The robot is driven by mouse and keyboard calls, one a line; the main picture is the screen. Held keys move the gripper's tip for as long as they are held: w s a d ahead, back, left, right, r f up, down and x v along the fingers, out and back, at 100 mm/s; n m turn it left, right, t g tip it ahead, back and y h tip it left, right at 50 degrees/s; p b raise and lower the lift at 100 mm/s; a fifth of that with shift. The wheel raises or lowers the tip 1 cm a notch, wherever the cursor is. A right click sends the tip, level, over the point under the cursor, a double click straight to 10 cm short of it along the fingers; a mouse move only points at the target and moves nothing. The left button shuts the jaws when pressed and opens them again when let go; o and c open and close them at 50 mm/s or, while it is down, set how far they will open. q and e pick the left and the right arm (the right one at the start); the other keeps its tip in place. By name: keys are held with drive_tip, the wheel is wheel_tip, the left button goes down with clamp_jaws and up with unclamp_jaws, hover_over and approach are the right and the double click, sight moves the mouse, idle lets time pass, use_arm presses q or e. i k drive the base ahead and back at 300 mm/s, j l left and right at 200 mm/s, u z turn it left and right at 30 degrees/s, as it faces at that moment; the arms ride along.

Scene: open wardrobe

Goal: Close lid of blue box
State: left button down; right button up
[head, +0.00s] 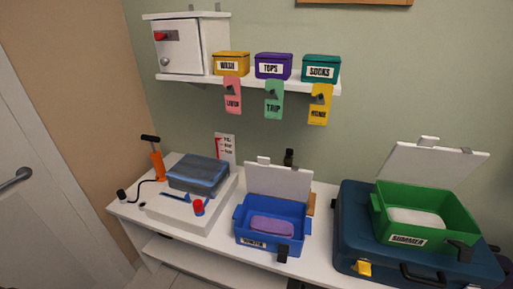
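The blue box (262,237) stands on the white bench in the middle of the head view. Its white lid (280,181) stands open, raised upright at the back edge. A purple folded item (272,226) lies inside. A dark latch (282,254) hangs at the box's front right, and a label is partly visible on its front. Neither of my grippers shows in the head view.
A green box (379,218) with an open white lid (432,164) sits on a dark blue suitcase (352,246) to the right. A white platform (217,207) with a blue-grey bag (198,174) stands left. A shelf (190,80) with hanging tags is above.

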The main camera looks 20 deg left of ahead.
sight(294, 183)
drive_tip(key=i+j, duration=0.3)
drive_tip(key=j, duration=0.2)
drive_tip(key=i+j, duration=0.3)
drive_tip(key=j, duration=0.15)
